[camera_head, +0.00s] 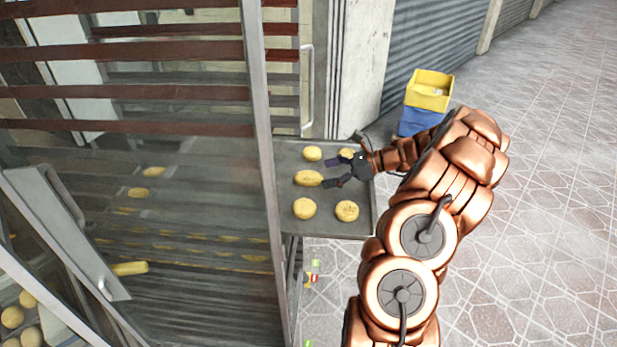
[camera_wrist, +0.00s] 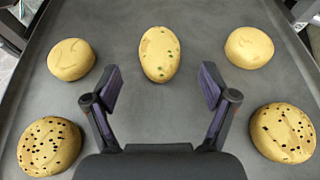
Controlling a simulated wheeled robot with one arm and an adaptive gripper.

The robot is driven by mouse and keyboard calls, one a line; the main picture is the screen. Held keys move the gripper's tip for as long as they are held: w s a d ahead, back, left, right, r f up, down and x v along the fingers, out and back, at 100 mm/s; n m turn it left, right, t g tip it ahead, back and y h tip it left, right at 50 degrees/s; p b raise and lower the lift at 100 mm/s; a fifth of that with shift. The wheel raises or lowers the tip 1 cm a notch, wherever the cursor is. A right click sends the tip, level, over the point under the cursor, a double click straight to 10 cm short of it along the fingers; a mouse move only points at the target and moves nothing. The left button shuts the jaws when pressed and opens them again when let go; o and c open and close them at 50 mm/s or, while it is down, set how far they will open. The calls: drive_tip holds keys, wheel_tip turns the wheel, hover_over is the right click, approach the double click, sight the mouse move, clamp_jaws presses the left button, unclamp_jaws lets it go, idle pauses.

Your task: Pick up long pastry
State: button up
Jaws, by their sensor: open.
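The long pastry (camera_head: 308,178) is a pale yellow oval with green specks. It lies on a dark grey metal tray (camera_head: 340,228). In the wrist view the long pastry (camera_wrist: 160,54) is centred just beyond the fingertips. My gripper (camera_head: 334,171) reaches over the tray from the right, with its fingers pointing at the pastry. In the wrist view my gripper (camera_wrist: 161,86) has its two fingers wide apart, with nothing between them. I cannot tell its exact height above the tray.
Round pastries surround the long one: plain ones (camera_wrist: 71,59) (camera_wrist: 249,47) and dark-specked ones (camera_wrist: 50,146) (camera_wrist: 283,132). A glass-doored rack (camera_head: 262,150) stands left of the tray. A yellow crate (camera_head: 430,90) sits on a blue one (camera_head: 420,121) behind. The paved floor at right is clear.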

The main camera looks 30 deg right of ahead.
sight(319, 176)
drive_tip(key=p+x, duration=0.1)
drive_tip(key=x, duration=0.2)
drive_tip(key=shift+w+a+f, duration=0.1)
drive_tip(key=shift+w+a, duration=0.05)
drive_tip(key=shift+a, duration=0.1)
drive_tip(key=shift+w+a+f, duration=0.15)
drive_tip(key=shift+w+f, duration=0.05)
drive_tip(key=shift+f, duration=0.05)
drive_tip(key=shift+c, duration=0.4)
drive_tip(key=c, duration=1.2)
